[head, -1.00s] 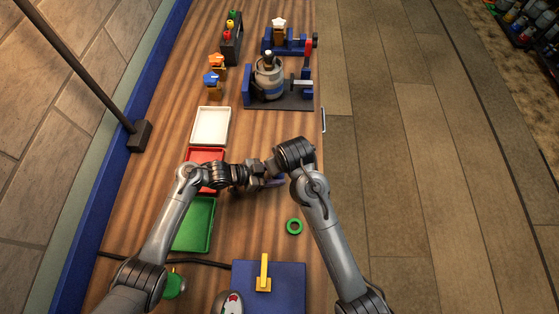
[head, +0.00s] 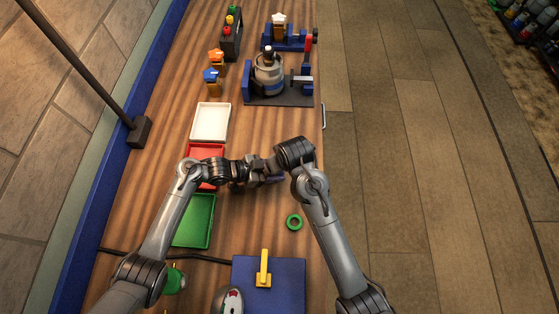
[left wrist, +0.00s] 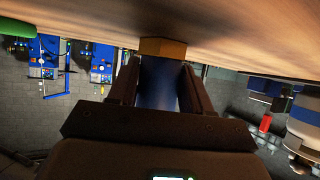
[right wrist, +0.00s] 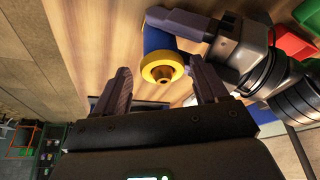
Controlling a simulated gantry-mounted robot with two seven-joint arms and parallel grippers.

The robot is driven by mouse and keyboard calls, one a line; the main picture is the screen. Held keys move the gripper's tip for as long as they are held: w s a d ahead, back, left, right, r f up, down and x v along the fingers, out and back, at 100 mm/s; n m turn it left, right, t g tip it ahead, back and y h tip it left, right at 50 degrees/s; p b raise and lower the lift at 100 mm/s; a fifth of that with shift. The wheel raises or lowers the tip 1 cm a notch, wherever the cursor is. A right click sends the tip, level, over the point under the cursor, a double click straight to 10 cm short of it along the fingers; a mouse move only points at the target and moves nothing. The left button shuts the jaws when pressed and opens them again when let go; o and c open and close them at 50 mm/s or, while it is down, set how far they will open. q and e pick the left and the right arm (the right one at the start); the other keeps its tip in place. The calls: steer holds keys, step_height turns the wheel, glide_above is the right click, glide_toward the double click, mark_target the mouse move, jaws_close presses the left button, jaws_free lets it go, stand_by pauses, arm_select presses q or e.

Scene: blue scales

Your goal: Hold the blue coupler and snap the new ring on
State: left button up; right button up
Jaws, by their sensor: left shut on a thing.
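The blue coupler (left wrist: 160,88) is between the fingers of my left gripper (left wrist: 158,70), which is shut on it. In the right wrist view the coupler (right wrist: 157,40) has a blue body and a round yellow end (right wrist: 161,69) with a brass-coloured tip. My right gripper (right wrist: 162,88) is open and empty, its fingers apart on either side of that tip. In the head view both grippers meet over the bench and mostly hide the coupler. A green ring (head: 294,214) lies flat on the bench, in front of and right of the grippers.
Green (head: 209,219), red (head: 205,151) and white (head: 211,121) trays line the bench's left side. A blue block with a yellow lever (head: 263,268) stands at the front. A clamped grey vessel (head: 268,75) stands at the back. The bench's right edge is near the ring.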

steer(key=shift+s+a, duration=0.1)
steer(key=shift+a, duration=0.1)
steer(key=shift+r, duration=0.15)
steer(key=shift+s+r, duration=0.15)
steer(key=shift+r, duration=0.1)
steer(key=v, duration=0.6)
steer(key=shift+d+r, duration=0.3)
steer(key=shift+d, duration=0.1)
arm_select(q)
steer(key=o, duration=0.9)
steer(key=shift+r, duration=0.15)
arm_select(e)
steer(key=shift+s+r, duration=0.1)
